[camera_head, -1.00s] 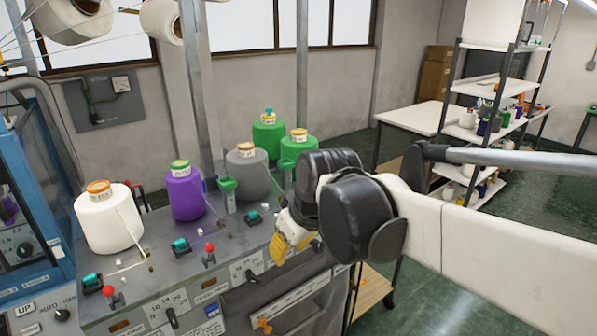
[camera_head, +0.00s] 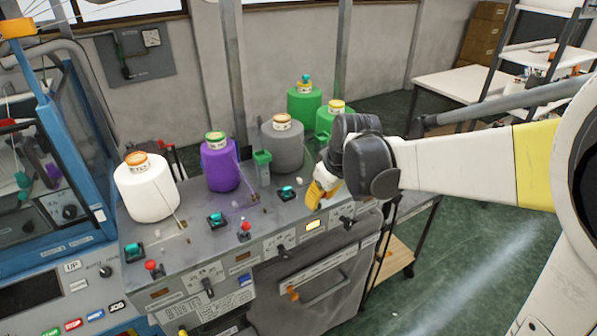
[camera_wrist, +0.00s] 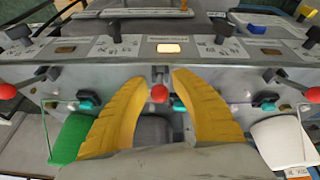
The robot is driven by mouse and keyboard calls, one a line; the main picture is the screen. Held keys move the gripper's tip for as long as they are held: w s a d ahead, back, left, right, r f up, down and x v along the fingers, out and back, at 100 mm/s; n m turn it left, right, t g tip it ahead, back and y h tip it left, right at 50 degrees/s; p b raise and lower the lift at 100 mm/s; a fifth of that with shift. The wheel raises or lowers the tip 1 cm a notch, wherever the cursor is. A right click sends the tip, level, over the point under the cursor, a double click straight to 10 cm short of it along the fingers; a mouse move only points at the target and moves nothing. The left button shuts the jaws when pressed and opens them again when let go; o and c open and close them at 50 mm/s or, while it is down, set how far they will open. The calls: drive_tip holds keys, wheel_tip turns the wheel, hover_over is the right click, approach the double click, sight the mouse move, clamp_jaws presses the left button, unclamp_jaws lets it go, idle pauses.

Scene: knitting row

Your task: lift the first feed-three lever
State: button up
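My gripper (camera_wrist: 161,75) has two yellow fingers and is open. In the wrist view a red-ball lever (camera_wrist: 159,93) stands in the gap between the fingers, with a little space on each side. Its feed label cannot be read. In the head view my gripper (camera_head: 317,196) is low over the machine's panel, just in front of the grey cone, and hides this lever. Two other red-ball levers (camera_head: 245,227) (camera_head: 152,266) stand further left along the panel. A lit yellow lamp (camera_head: 314,225) is on the panel front by my gripper; it also shows in the wrist view (camera_wrist: 168,48).
White (camera_head: 148,190), purple (camera_head: 220,167), grey (camera_head: 282,148) and green (camera_head: 304,105) yarn cones stand behind the levers. Small teal-topped parts (camera_head: 217,221) and black knobs (camera_head: 207,286) line the panel. A wooden trolley (camera_head: 394,262) is at right, with open floor beyond.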

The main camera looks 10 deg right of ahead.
drive_tip(key=shift+w+f, duration=0.2)
drive_tip(key=shift+f, duration=0.15)
clamp_jaws()
drive_tip(key=shift+w+a+r+g+h, duration=0.1)
drive_tip(key=shift+w+g+h, duration=0.1)
drive_tip(key=shift+g, duration=0.4)
drive_tip(key=shift+w+a+r+g+h, duration=0.1)
drive_tip(key=shift+w+g+h, duration=0.1)
drive_tip(key=shift+g, duration=0.4)
